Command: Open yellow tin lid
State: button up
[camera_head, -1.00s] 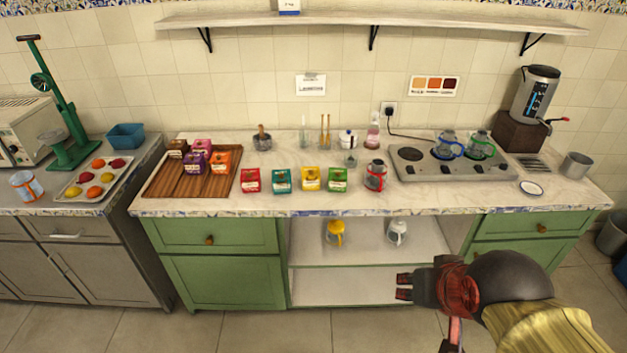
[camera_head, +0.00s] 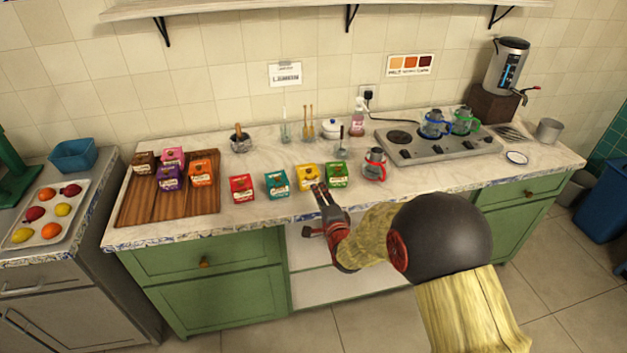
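The yellow tin (camera_head: 306,177) stands upright on the counter near its front edge, between the teal tin (camera_head: 277,185) and the green tin (camera_head: 337,175). Its lid looks closed, with a small knob on top. My gripper (camera_head: 319,190) is raised at the counter's front edge, just in front of the yellow and green tins. Its fingers point up toward the tins and appear apart from them. The fingers look close together and small, so whether they are open is unclear. My arm hides part of the lower shelf.
A red tin (camera_head: 242,189) stands left of the teal one. A red-framed glass pot (camera_head: 375,165) stands right of the green tin. A wooden board (camera_head: 138,209) with several tins is at left. A stove (camera_head: 440,144) with two pots is at right.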

aim_at(311, 180)
jog(key=b+x, duration=0.2)
jog(key=x, duration=0.6)
jog(key=shift+a, duration=0.1)
jog(key=shift+c, duration=1.3)
grip_shut()
jog(key=shift+f, duration=0.1)
